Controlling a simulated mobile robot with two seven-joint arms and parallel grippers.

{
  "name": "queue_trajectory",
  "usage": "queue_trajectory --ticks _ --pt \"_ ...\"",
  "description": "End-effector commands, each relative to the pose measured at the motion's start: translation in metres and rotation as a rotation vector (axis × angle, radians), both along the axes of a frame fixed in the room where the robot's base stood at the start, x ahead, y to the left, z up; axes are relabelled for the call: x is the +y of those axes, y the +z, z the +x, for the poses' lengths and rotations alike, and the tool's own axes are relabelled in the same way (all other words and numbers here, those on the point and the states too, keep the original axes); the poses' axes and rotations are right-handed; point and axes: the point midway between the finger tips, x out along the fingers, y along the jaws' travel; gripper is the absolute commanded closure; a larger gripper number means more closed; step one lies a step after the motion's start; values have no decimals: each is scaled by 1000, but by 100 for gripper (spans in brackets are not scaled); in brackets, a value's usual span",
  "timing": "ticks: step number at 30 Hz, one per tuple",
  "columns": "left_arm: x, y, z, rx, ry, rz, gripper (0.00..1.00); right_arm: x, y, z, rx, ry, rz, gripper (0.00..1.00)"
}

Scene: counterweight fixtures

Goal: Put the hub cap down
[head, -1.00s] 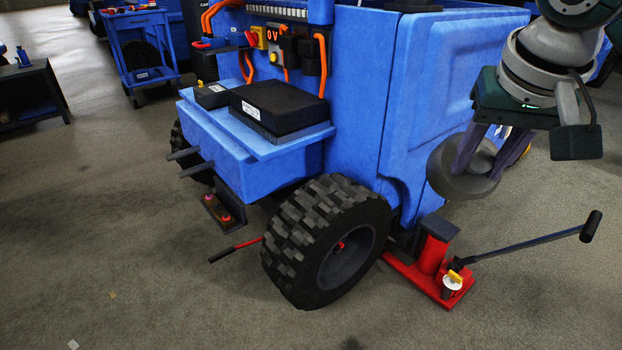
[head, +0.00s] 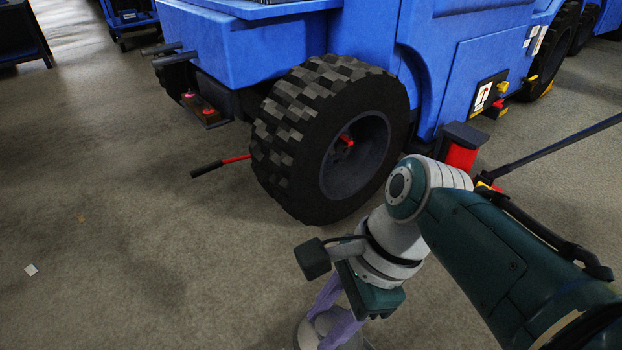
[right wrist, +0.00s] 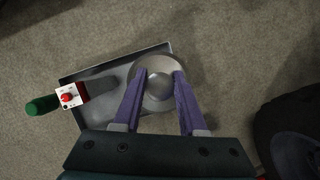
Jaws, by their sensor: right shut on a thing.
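The hub cap is a round grey metal disc with a raised centre. My right gripper (head: 336,328) has its purple fingers shut on it, low at the bottom of the head view, where only part of the hub cap (head: 303,336) shows. In the right wrist view the hub cap (right wrist: 159,84) sits between the fingertips, in front of the right part of a shallow grey tray (right wrist: 112,65). I cannot tell whether it touches the tray or hangs above it. My left gripper is not in view.
A blue vehicle (head: 470,85) with a large black wheel (head: 290,135) stands ahead. A red jack (head: 461,157) with a long handle is at its right. A green-handled tool (right wrist: 43,105) with a red knob lies at the tray's left edge. The left floor is mostly clear.

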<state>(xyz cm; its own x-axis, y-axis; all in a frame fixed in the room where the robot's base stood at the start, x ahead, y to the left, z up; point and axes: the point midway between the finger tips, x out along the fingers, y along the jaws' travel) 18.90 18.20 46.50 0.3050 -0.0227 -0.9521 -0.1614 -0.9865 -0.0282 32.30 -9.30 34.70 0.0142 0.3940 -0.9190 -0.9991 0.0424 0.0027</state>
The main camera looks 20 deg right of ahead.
Motion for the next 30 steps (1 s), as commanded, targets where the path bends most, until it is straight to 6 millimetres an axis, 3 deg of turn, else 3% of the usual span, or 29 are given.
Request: queue_trajectory --ticks 1,5,8,15,21,30 --pt "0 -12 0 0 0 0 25 7 -13 -3 -1 -4 13 100" --pt "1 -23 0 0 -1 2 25 16 -24 -7 -2 -5 27 100" --pt "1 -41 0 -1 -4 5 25 18 -45 -7 -2 -5 28 100" --pt "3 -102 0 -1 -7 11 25 17 -112 -7 -4 -3 28 100" --pt "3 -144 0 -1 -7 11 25 17 -157 -7 -4 -3 28 100" --pt "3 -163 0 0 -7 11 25 17 -178 -7 -4 -3 27 100"
